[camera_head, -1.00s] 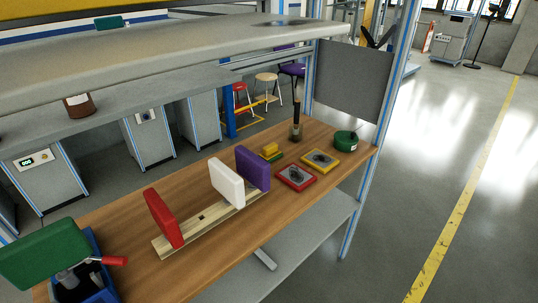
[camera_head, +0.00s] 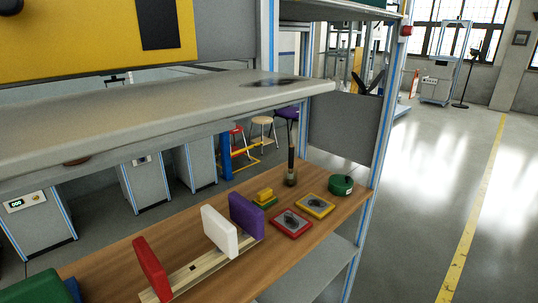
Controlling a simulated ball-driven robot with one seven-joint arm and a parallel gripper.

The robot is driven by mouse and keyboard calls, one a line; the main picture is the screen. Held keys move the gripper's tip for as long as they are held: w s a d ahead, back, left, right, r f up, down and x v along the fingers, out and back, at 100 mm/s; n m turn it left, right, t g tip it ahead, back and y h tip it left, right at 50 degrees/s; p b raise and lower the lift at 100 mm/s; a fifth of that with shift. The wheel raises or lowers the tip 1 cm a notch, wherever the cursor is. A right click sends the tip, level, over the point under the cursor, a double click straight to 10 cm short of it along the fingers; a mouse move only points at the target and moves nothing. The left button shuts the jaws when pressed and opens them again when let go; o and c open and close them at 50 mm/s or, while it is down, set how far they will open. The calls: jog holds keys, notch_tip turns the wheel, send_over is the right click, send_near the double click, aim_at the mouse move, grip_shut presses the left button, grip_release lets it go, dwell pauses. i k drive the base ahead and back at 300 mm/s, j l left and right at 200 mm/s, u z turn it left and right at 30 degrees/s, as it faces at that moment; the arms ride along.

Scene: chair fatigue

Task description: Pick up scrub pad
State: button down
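A small yellow block on a green layer (camera_head: 264,198) lies on the wooden bench top (camera_head: 190,240), behind the red-framed tray. It looks like a scrub pad, though it is small here. Red (camera_head: 150,268), white (camera_head: 219,231) and purple (camera_head: 246,216) slabs stand upright in a slotted wooden rack (camera_head: 188,272) in front of it. A green slab (camera_head: 38,291) is cut off at the lower left. My gripper is not in view.
A red-framed tray (camera_head: 291,223), a yellow-framed tray (camera_head: 315,206), a dark-handled brush or tool (camera_head: 291,170) and a round green tin (camera_head: 341,185) stand nearby. Blue-edged posts (camera_head: 372,190) bound the right end.

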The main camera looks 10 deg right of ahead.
aim_at(265, 197)
jog(key=l+u, duration=0.1)
jog(key=u, duration=0.25)
jog(key=l+u, duration=0.15)
jog(key=u, duration=0.25)
jog(key=i+l+u, duration=0.1)
jog(key=u, duration=0.25)
jog(key=l+u, duration=0.2)
jog(key=l, duration=0.25)
jog(key=l+u, duration=0.15)
jog(key=l, duration=0.25)
jog(key=k+l+u, duration=0.2)
jog(key=l, duration=0.2)
jog(key=l+u, duration=0.2)
jog(key=l, duration=0.25)
jog(key=k+l+u, duration=0.15)
jog(key=l, duration=0.2)
